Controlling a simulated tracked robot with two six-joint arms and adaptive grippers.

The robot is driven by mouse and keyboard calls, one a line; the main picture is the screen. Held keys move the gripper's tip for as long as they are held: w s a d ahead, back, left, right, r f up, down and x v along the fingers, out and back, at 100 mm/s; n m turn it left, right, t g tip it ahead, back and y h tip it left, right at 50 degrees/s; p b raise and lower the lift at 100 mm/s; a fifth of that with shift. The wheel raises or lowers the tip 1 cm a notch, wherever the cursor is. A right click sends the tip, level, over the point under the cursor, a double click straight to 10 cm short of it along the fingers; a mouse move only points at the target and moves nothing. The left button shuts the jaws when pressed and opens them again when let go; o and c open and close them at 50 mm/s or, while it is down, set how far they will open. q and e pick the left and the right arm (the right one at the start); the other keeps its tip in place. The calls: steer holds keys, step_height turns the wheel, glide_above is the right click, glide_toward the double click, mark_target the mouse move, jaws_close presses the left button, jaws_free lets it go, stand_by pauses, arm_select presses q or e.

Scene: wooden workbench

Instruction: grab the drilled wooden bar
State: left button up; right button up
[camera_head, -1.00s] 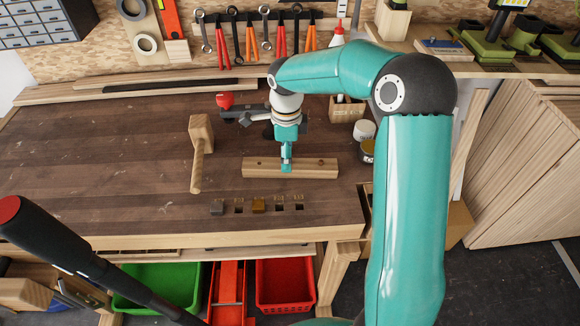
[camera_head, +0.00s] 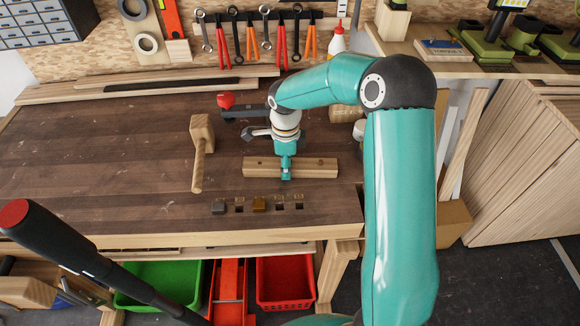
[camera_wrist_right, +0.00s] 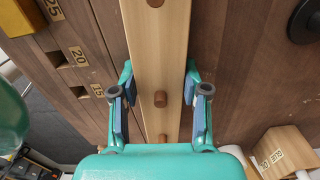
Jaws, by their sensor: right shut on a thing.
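The drilled wooden bar (camera_head: 318,167) lies flat across the right part of the workbench, a light wooden strip with dark round holes. In the right wrist view the bar (camera_wrist_right: 157,50) runs lengthwise between the two fingers. My right gripper (camera_head: 286,176) comes down over the bar near its middle. In the right wrist view my right gripper (camera_wrist_right: 160,100) has one finger on each side of the bar and is shut on it. My left gripper is not in view.
A wooden mallet (camera_head: 200,150) lies left of the bar. In front are several numbered slots, with a grey block (camera_head: 219,207) and a brass block (camera_head: 259,204). A red-knobbed dark tool (camera_head: 227,101) lies behind. The bench's left side (camera_head: 90,170) is clear.

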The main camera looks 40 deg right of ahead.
steer(key=shift+c, duration=0.6)
steer(key=shift+r, duration=0.1)
